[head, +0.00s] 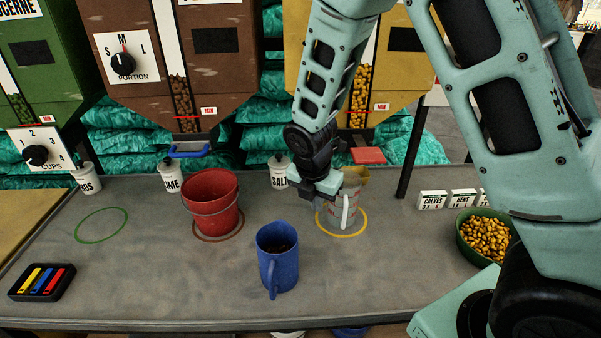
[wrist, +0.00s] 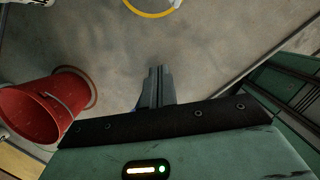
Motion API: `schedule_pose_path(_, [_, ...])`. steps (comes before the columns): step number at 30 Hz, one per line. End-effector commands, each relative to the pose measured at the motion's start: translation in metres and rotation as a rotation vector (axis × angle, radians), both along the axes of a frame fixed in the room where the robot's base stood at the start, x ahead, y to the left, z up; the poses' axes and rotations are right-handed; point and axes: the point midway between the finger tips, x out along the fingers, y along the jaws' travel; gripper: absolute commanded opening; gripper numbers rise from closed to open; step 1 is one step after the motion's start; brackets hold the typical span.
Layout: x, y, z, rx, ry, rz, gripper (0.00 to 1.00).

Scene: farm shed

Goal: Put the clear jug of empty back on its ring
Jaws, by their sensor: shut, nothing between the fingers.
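The clear jug (head: 351,200) has red markings and a pale handle facing the front. In the head view it stands upright at the yellow ring (head: 345,236), with its base appearing within the outline. My gripper (head: 328,190) is shut and empty at the jug's left in that view, partly covering it; whether they touch cannot be told. The shut fingers (wrist: 155,78) show over bare bench in the wrist view, with part of the yellow ring (wrist: 150,14) at the top edge. The jug's inside is not clear to see.
A red bucket (head: 210,202) stands on a brown ring, left of my gripper. A blue jug (head: 277,262) with dark contents stands in front. A green bowl of corn (head: 483,240) is at the right. The green ring (head: 101,225) is empty. Dispensers stand behind the bench.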

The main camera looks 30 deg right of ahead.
Motion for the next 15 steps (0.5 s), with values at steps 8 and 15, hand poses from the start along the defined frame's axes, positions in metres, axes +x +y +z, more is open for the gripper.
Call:
schedule_pose_path(8, [-0.02,0.027,0.049,0.074,-0.01,-0.166,0.0])
schedule_pose_path(15, [-0.038,0.047,0.085,0.128,-0.013,-0.306,0.0])
